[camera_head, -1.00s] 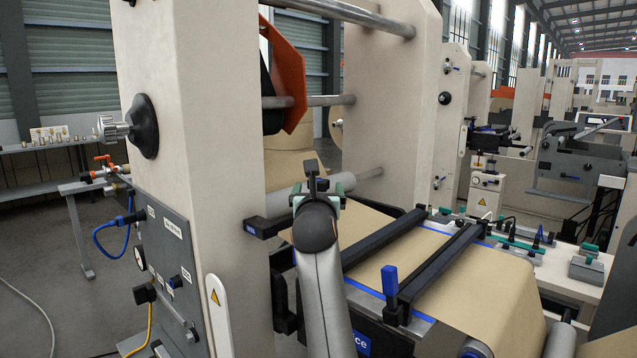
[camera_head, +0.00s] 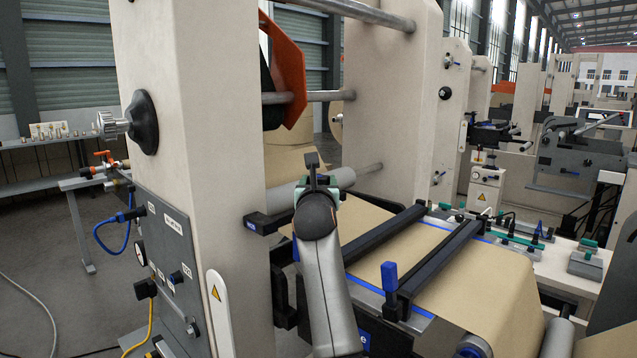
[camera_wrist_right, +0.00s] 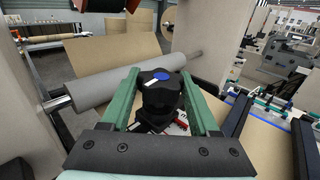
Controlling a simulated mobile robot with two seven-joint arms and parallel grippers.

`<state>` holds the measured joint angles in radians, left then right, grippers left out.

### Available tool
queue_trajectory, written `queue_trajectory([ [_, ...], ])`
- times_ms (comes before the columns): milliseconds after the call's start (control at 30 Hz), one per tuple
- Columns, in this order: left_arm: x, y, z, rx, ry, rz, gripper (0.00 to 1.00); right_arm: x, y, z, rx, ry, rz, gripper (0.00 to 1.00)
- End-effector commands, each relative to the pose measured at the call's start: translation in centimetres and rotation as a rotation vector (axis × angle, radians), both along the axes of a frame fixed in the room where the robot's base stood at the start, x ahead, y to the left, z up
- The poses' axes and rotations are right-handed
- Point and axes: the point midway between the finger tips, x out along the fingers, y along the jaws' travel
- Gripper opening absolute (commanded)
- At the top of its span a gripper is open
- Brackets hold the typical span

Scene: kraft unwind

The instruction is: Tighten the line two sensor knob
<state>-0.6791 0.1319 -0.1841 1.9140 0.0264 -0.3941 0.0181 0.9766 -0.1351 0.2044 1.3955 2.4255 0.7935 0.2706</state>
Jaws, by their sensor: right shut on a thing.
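The line two sensor knob (camera_wrist_right: 160,95) shows in the right wrist view as a black lobed knob with a blue cap and a white pointer mark. My right gripper (camera_wrist_right: 159,76) has its two green fingers on either side of the knob and is shut on it. In the head view my right gripper (camera_head: 318,184) is in front of the roller, beside the cream frame post, and my own wrist hides the knob there. My left gripper is in neither view.
A grey roller (camera_wrist_right: 135,80) runs just behind the knob. Brown kraft web (camera_head: 440,270) passes under black bars (camera_head: 440,262) at right, where a blue handle (camera_head: 389,276) stands up. The cream post (camera_head: 195,120) is close at left, with a grey control panel (camera_head: 165,250).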

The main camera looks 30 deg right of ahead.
Motion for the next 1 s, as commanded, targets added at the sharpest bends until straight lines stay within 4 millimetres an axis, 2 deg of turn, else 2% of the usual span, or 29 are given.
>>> queue_trajectory([
  [33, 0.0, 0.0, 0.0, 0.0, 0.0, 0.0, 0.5, 0.0, 0.0, 0.0, 0.0, 0.001, 0.0, 0.44],
  [367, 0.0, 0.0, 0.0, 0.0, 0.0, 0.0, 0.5, 0.0, 0.0, 0.0, 0.0, 0.001, 0.0, 0.07],
  [1000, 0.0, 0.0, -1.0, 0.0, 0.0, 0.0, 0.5, 0.0, -0.1, -0.1, 0.002, 0.002, -0.139, 0.06],
])
